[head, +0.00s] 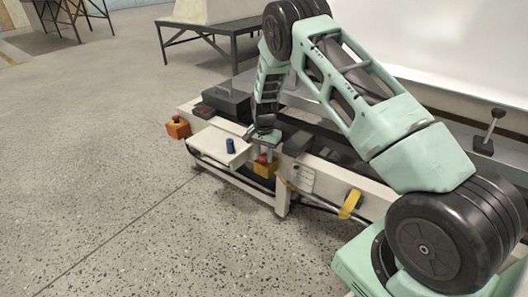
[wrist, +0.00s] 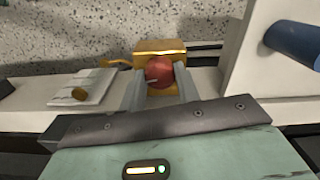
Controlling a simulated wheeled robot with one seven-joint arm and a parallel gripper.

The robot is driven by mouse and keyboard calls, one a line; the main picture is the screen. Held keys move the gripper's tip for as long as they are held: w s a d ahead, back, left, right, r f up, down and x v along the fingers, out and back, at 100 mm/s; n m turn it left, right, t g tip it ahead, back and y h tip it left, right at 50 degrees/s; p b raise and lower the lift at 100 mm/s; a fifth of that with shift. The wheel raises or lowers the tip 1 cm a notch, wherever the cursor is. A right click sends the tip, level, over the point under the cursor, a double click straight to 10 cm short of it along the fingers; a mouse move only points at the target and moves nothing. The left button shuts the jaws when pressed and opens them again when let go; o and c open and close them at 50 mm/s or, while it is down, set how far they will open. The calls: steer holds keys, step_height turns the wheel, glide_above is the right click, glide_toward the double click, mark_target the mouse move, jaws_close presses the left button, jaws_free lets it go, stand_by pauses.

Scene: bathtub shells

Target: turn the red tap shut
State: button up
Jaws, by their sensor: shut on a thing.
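The red tap (wrist: 159,71) is a round red knob on a yellow box (wrist: 160,47), fixed at the front edge of a pale machine frame. In the head view the red tap (head: 263,158) shows just under my gripper (head: 264,151), on top of the yellow box (head: 264,169). In the wrist view the two grey fingers of my gripper (wrist: 161,84) stand on either side of the knob and are shut on it. The parts of the knob behind the fingers are hidden.
An orange box with a red button (head: 178,127) is at the frame's left end. A yellow handle (head: 350,204) sits to the right. The speckled floor in front is clear.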

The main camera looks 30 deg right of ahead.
mark_target(264, 156)
steer(key=n+p, duration=0.1)
steer(key=n, duration=0.1)
steer(key=n+p, duration=0.1)
steer(key=shift+r+n+p, duration=0.2)
steer(key=shift+n+p, duration=0.2)
steer(key=n+p, duration=0.2)
steer(key=n, duration=0.2)
steer(key=n+p, duration=0.2)
steer(key=n, duration=0.2)
steer(key=shift+f, duration=0.1)
steer(key=shift+n+p, duration=0.5)
steer(key=shift+n, duration=1.5)
steer(key=shift+f, duration=0.1)
steer(key=o, duration=1)
step_height(264, 156, up, 17)
steer(key=p, duration=0.3)
steer(key=shift+r+p, duration=0.2)
steer(key=shift+p, duration=0.15)
